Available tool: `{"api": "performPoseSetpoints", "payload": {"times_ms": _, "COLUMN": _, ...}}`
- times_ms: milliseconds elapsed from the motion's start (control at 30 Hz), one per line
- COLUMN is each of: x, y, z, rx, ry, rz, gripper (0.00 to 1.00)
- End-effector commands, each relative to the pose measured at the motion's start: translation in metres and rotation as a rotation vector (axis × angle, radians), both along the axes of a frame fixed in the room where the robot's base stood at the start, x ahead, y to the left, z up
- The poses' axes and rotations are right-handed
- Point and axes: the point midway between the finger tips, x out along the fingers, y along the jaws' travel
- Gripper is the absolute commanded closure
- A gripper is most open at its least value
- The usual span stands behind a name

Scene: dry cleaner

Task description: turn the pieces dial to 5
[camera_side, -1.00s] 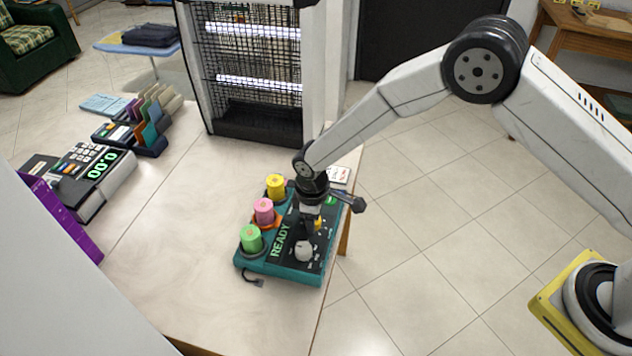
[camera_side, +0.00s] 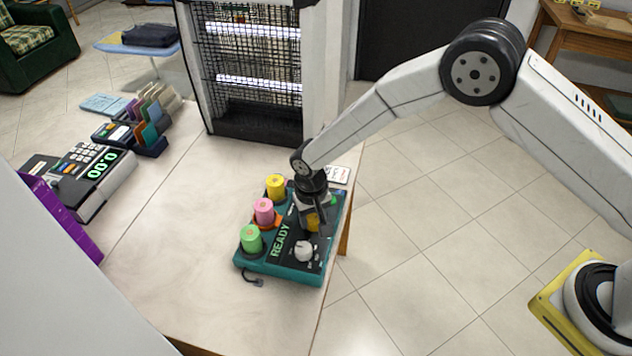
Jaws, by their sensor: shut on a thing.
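A teal machine (camera_side: 282,272) with a dark sloping panel that reads READY stands near the table's right edge. A yellow-orange dial (camera_side: 312,222) sits on the panel, partly hidden by my gripper (camera_side: 316,219). My gripper points down and is shut on this dial. A white dial (camera_side: 304,251) sits on the nearer part of the panel, clear of the gripper. The dial labels and pointer settings are too small to read, so I cannot tell which number the held dial shows.
Yellow (camera_side: 276,187), pink (camera_side: 264,211) and green (camera_side: 252,239) thread spools stand along the machine's left side. A cash register (camera_side: 88,176) and a card rack (camera_side: 146,122) are at the left. A caged lamp unit (camera_side: 255,80) stands behind. The middle of the table is clear.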

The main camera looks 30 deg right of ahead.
Motion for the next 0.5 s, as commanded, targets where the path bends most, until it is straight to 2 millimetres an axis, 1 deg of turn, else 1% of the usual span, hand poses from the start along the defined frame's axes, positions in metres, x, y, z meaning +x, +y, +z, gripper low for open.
{"api": "performPoseSetpoints", "payload": {"times_ms": 500, "x": 0.0008, "y": -0.0005, "z": 0.0008, "rx": 0.0, "ry": 0.0, "rz": -0.491, "gripper": 1.0}}
